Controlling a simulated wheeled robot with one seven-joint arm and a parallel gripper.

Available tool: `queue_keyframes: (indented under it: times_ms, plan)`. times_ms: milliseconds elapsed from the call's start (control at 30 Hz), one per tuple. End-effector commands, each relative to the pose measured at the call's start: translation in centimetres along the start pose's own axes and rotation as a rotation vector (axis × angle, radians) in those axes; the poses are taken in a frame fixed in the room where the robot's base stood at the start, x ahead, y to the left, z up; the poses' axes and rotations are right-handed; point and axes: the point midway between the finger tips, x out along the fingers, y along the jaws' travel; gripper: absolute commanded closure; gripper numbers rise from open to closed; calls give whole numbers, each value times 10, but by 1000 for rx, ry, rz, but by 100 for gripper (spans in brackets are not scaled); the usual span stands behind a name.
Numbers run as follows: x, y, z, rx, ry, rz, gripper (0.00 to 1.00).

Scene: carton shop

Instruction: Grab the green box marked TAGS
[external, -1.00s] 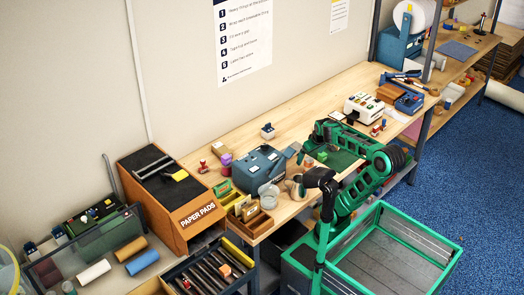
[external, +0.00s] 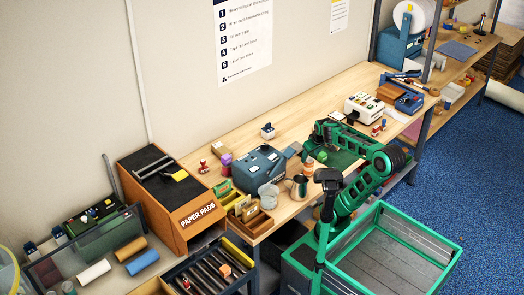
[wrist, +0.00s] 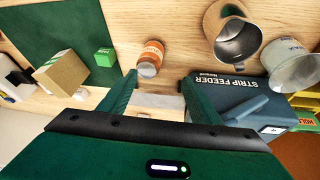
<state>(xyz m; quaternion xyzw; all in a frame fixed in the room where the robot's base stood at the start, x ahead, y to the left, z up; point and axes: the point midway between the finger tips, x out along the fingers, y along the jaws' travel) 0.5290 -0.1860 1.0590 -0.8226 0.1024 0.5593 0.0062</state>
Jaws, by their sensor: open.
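The small green box (wrist: 105,57), with white lettering too small to read surely, stands at the edge of a dark green mat (wrist: 60,40) in the wrist view. In the external view a small green box (external: 322,156) shows on the bench beside the arm. My gripper (wrist: 161,80) is open and empty; its two green fingers are apart, with bare bench and a pale flat piece between them. The box is to the left of the left finger, apart from it. The fingers are hard to make out in the external view.
An orange-labelled jar (wrist: 151,58) stands just beyond the fingertips. A tan carton (wrist: 62,72) is left of the green box. The metal pitcher (wrist: 238,42), strip feeder (wrist: 228,88) and a clear cup (wrist: 293,65) crowd the right side.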

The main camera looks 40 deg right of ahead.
Motion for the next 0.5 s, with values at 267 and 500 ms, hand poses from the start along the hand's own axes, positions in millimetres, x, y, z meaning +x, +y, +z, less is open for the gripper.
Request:
queue_keyframes:
  times_ms: [267, 500]
  plan:
    - [-39, 5, -17, 2, 5, 1, 43]
    - [-37, 10, -24, -29, -8, 3, 43]
